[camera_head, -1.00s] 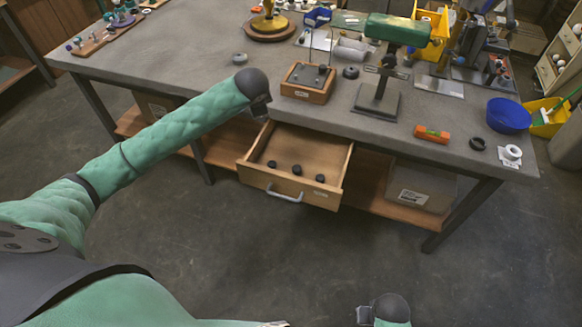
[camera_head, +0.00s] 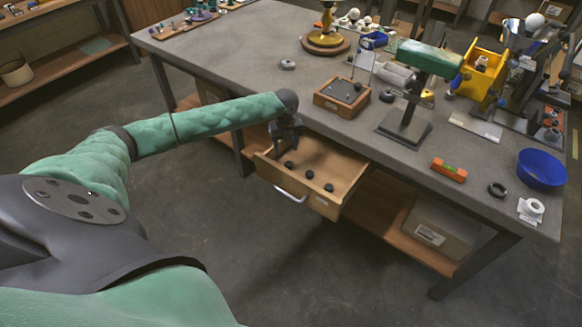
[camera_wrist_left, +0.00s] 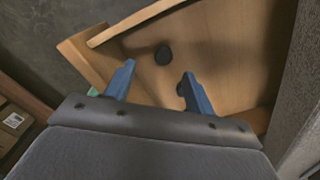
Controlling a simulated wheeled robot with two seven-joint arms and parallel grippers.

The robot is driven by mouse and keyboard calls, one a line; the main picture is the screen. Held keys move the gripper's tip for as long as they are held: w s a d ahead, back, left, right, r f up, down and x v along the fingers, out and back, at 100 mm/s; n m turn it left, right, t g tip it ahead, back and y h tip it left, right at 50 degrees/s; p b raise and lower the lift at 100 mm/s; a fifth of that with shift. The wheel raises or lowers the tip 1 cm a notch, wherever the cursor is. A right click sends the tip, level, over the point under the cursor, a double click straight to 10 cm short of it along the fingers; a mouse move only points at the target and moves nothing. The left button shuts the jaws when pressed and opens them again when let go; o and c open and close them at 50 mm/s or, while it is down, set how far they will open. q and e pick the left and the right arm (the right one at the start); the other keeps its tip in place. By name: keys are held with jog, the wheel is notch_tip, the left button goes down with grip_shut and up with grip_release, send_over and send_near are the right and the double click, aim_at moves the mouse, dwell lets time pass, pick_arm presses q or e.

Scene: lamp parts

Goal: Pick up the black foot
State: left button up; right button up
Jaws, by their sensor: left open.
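Three small round black feet lie in the open wooden drawer: one nearest my gripper (camera_head: 288,164), a middle one (camera_head: 309,174) and one farther right (camera_head: 328,187). My left gripper (camera_head: 287,142) points down over the drawer's back left part, above the feet. In the left wrist view its two blue fingers (camera_wrist_left: 158,72) are apart with nothing between them. One black foot (camera_wrist_left: 162,55) shows just beyond the gap between the fingertips. Another dark foot is partly hidden behind the right finger. My right gripper is out of view.
The drawer (camera_head: 325,206) hangs open under the grey workbench (camera_head: 260,70), whose front edge is close to my left wrist. Floor in front is free.

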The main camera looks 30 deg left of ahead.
aim_at(289, 163)
pick_arm(q)
jog(key=shift+m, duration=0.5)
jog(key=shift+d+m, duration=0.15)
jog(key=shift+m, duration=0.15)
jog(key=shift+d, duration=0.15)
notch_tip(289, 163, down, 2)
jog(key=shift+f+p, duration=0.15)
jog(key=shift+p, duration=0.35)
jog(key=f, duration=0.1)
jog(key=f+p, duration=0.2)
jog(key=f, duration=0.1)
jog(key=shift+d+f, duration=0.1)
jog(key=shift+d, duration=0.15)
jog(key=shift+f+p, duration=0.3)
jog(key=shift+f, duration=0.25)
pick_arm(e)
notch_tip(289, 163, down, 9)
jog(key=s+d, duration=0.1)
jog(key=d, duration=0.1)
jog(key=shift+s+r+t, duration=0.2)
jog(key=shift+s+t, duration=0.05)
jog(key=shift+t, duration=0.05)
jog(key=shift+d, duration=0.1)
pick_arm(q)
jog(key=c, duration=1)
